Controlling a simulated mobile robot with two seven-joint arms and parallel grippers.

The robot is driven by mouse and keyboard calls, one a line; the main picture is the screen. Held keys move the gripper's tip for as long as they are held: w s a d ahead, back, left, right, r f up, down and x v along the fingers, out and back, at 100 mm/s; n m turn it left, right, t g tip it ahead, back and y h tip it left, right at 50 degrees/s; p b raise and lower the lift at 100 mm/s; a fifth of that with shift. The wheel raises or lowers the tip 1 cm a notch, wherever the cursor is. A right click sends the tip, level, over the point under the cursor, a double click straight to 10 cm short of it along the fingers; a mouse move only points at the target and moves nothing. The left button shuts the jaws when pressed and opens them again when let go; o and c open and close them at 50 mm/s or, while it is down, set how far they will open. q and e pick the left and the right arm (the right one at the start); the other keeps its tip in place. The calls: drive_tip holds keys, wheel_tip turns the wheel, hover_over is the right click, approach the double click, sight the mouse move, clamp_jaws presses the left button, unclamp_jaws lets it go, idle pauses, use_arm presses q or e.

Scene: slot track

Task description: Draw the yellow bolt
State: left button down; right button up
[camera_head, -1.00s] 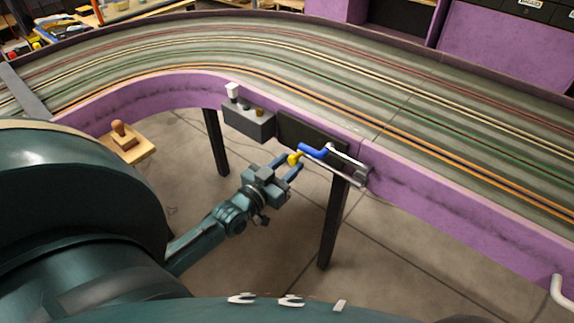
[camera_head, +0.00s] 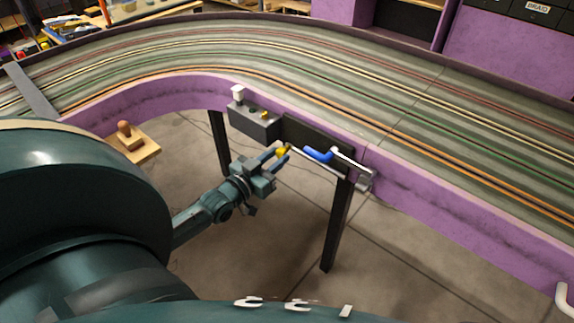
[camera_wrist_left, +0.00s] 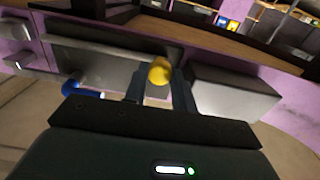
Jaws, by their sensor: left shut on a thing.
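The yellow bolt's knob (camera_head: 282,151) sits between the fingertips of my left gripper (camera_head: 279,156), which is shut on it. In the left wrist view the round yellow knob (camera_wrist_left: 159,71) shows between the two dark fingers. A thin metal rod (camera_head: 318,168) runs along the dark panel (camera_head: 310,133) on the purple track wall. A blue handle (camera_head: 319,155) on a silver lever sits to the right of the knob, apart from my gripper. The blue handle also shows in the left wrist view (camera_wrist_left: 84,91). My right gripper is not in view.
A grey box (camera_head: 254,122) with small knobs and a white-topped piece is fixed left of the panel. A wooden stamp-like block (camera_head: 130,140) stands on a small shelf at left. Dark table legs (camera_head: 334,230) stand below the track.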

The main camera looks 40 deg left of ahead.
use_arm(q)
drive_tip(key=shift+a, duration=0.3)
drive_tip(key=c, duration=1.5)
unclamp_jaws()
drive_tip(key=o, duration=0.3)
drive_tip(key=shift+o, duration=0.4)
drive_tip(key=shift+s, duration=0.1)
